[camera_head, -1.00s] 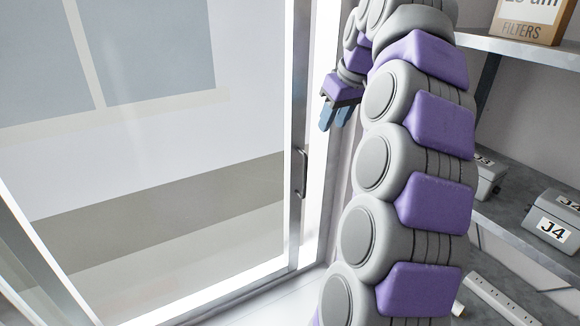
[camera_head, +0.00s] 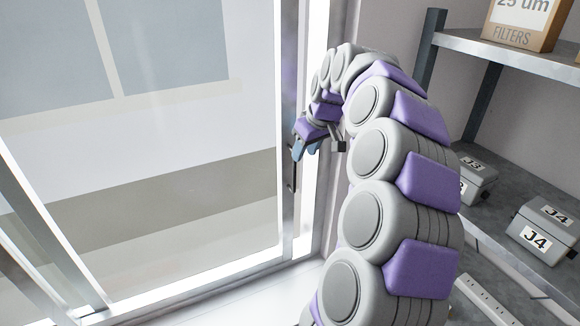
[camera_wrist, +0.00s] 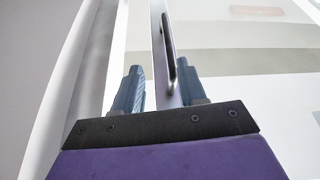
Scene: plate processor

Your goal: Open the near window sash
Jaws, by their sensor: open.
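The near window sash (camera_head: 190,180) is a large glass panel with a grey metal frame, filling the left of the head view. Its dark bar handle (camera_head: 291,172) stands upright on the right stile, its upper part hidden by my gripper. My gripper (camera_head: 299,150) is at the handle's upper end. In the wrist view the blue fingers of my gripper (camera_wrist: 160,88) are apart, and the handle (camera_wrist: 169,48) stands ahead between them, closer to the right finger. I cannot tell whether a finger touches it. The sash looks shut against the right jamb.
Metal shelves (camera_head: 520,50) stand at the right, with a filters box (camera_head: 520,22) on top and grey boxes labelled J3 (camera_head: 472,172) and J4 (camera_head: 543,232) lower down. A white power strip (camera_head: 485,300) lies below. The white sill (camera_head: 235,300) is clear.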

